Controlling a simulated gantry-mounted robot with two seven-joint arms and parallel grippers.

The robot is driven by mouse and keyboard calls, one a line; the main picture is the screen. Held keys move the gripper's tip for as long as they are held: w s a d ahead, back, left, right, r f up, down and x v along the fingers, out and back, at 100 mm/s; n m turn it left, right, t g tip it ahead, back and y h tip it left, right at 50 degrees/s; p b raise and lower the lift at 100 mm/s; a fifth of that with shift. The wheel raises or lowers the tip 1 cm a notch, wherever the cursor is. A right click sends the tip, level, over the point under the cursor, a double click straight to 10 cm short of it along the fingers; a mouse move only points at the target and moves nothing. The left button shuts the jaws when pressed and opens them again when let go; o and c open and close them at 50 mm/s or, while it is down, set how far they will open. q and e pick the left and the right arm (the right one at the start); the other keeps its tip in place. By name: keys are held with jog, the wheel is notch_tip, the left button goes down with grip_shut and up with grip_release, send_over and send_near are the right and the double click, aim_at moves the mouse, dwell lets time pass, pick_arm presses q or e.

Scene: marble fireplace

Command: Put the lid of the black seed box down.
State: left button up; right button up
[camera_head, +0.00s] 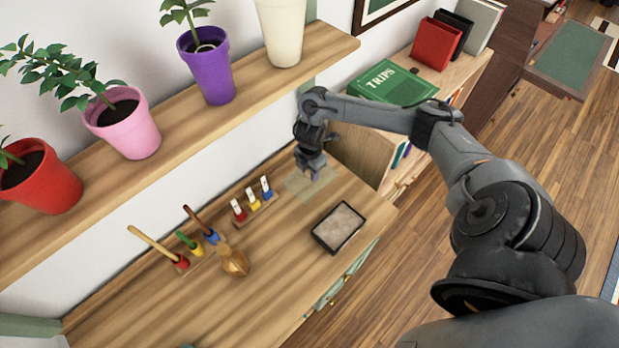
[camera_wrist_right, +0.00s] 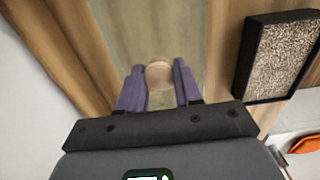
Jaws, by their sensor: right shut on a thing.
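The black seed box (camera_head: 352,238) stands without a cover on the wooden top, its pale, grainy filling showing. It also shows at the right of the right wrist view (camera_wrist_right: 246,58). The lid (camera_head: 296,187) is a clear, faintly green pane with a round wooden knob (camera_wrist_right: 159,73). It lies flat over or on the wood, left of and behind the box; I cannot tell whether it touches the surface. My right gripper (camera_head: 314,172) is shut on the knob from above, with one purple finger on each side (camera_wrist_right: 160,82). My left gripper is out of view.
Wooden stands with colored tools (camera_head: 187,242) and labelled pegs (camera_head: 254,205) are left of the lid, near a wooden figure (camera_head: 233,262). A shelf (camera_head: 180,118) with potted plants overhangs the back. A lower cabinet with a green book (camera_head: 392,85) adjoins. The front right top is clear.

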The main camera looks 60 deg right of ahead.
jog(key=shift+w+f+b, duration=0.1)
jog(key=shift+f+b, duration=0.35)
jog(key=shift+f, duration=1.65)
jog(key=o, duration=1)
jog(key=shift+f, duration=0.15)
